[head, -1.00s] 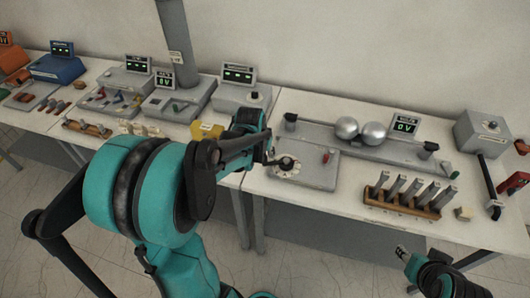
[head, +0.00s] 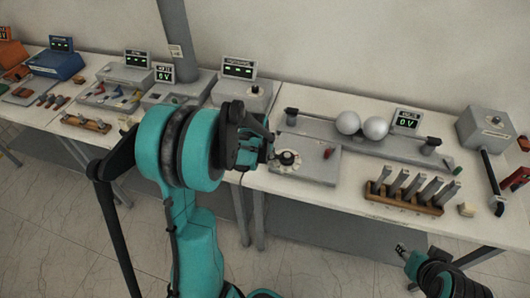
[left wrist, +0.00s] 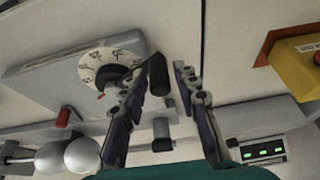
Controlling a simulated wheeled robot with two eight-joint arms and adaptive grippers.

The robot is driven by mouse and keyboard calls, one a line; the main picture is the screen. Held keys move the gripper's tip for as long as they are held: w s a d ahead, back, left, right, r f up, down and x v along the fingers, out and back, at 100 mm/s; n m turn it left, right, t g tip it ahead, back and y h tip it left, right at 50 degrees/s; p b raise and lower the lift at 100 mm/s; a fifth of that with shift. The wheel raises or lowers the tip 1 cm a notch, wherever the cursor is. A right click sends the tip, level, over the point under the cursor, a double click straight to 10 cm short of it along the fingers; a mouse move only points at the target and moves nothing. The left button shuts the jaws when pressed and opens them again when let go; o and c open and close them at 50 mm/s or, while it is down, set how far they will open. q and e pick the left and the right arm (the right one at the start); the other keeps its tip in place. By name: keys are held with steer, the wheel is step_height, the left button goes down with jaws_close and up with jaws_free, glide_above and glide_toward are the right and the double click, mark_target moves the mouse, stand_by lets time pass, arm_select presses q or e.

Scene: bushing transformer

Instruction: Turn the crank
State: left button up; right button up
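The crank (head: 289,157) is a black handle on a white marked dial, set on a flat grey panel (head: 318,166) at the table's front. In the left wrist view its dial (left wrist: 105,70) is at upper left, and a dark handle (left wrist: 158,75) points toward the gap between my fingers. My left gripper (head: 266,148) is just left of the dial. In the wrist view its two fingers (left wrist: 163,108) are apart, with the handle end near the left finger; contact cannot be told. My right gripper (head: 402,250) is low at right, in front of the table, away from the crank; its fingers are unclear.
A red lever (head: 328,153) stands on the same panel. Behind it are two silver spheres (head: 362,125) and a 0 V display (head: 407,120). A wooden rack (head: 403,198) of metal bars is to the right. A yellow box (left wrist: 300,65) shows in the wrist view.

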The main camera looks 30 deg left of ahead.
arm_select(q)
jaws_close()
steer(key=shift+s+d+f+b, duration=0.1)
steer(key=shift+s+d+b, duration=0.1)
steer(key=shift+s+b, duration=0.1)
steer(key=shift+o, duration=2.4)
jaws_free()
steer(key=v, duration=1.2)
